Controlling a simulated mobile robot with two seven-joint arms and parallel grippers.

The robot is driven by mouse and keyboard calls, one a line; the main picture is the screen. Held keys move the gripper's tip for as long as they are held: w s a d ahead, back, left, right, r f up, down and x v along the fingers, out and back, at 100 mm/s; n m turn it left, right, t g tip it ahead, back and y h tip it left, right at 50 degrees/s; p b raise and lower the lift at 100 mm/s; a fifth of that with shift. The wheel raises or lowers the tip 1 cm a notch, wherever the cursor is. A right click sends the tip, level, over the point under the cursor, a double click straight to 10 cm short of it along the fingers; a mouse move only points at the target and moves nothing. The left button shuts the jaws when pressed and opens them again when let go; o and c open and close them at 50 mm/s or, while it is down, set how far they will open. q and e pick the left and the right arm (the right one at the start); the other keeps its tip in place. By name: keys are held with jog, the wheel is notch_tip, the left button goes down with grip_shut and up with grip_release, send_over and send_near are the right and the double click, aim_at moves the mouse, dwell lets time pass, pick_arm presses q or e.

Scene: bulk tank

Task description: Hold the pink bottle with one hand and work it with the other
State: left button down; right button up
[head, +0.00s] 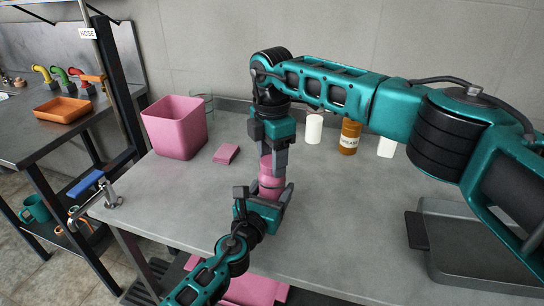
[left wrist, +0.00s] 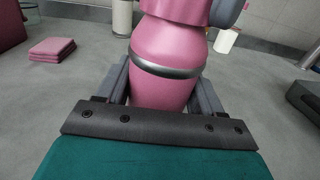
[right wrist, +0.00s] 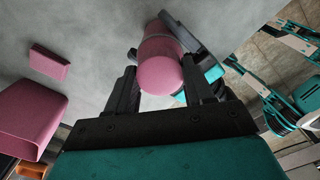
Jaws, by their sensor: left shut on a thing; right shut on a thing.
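The pink bottle (head: 270,186) stands on the grey table with a dark band around its body. My left gripper (head: 268,200) is shut on its lower body from the front; the left wrist view shows the bottle (left wrist: 168,75) between the two fingers. My right gripper (head: 272,160) points down from above and is shut on the bottle's pink top (head: 266,163). In the right wrist view the round pink top (right wrist: 159,75) sits between its fingers. The right fingers hide part of the top in the head view.
A white container (head: 314,129) and an orange-brown labelled bottle (head: 349,137) stand behind. A grey tray (head: 480,250) is at right.

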jog(key=n, duration=1.7)
jog(key=shift+r+n, duration=0.1)
jog(key=shift+n, duration=0.2)
jog(key=n, duration=1.2)
jog(key=shift+n, duration=0.3)
jog(key=n, duration=0.5)
